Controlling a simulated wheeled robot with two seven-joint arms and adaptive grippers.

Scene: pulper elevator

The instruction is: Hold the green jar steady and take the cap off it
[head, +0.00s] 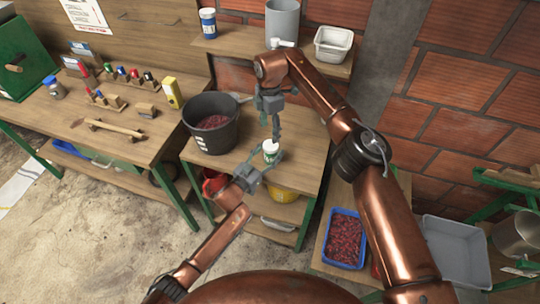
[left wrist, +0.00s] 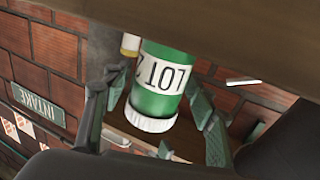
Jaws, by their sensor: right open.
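The green jar (head: 271,155) with its white cap (head: 271,145) stands upright near the front edge of the wooden table. In the left wrist view the picture is upside down: the jar (left wrist: 165,72) shows a white LOT label, and the cap (left wrist: 151,119) is on it. My left gripper (head: 262,163) has its fingers on either side of the jar; whether they press on it I cannot tell. Those fingers also show in the left wrist view (left wrist: 158,105). My right gripper (head: 276,127) is open and empty, pointing down above the jar, apart from the cap.
A black bucket (head: 197,133) of red cherries stands left of the jar. A workbench (head: 60,108) with tools lies further left. A shelf (head: 240,43) holds a grey container and a white tub. A yellow container (head: 283,194) sits below the table.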

